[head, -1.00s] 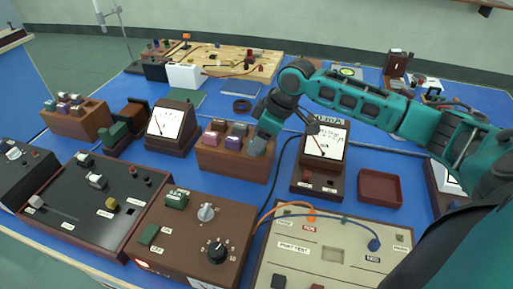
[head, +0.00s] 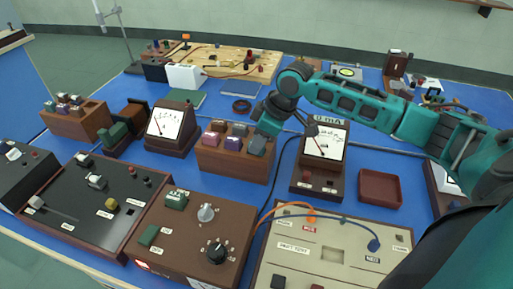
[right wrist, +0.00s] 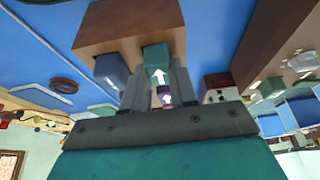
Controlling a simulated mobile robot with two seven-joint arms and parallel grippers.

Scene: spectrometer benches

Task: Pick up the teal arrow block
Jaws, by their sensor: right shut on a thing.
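The teal arrow block (right wrist: 157,60) has a white arrow on its face and sits between my right gripper's fingers in the right wrist view. My right gripper (right wrist: 157,88) is shut on it. It appears against the brown wooden holder (right wrist: 100,28); I cannot tell whether it is lifted clear. My left gripper is not in view.
A blue-grey arrow block (right wrist: 112,72) stands close beside the gripped one. Other blocks, including a pink one (head: 210,139), sit in the holder. A meter (head: 323,148) stands to the right and another (head: 170,126) to the left. A control box (head: 190,235) is in front.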

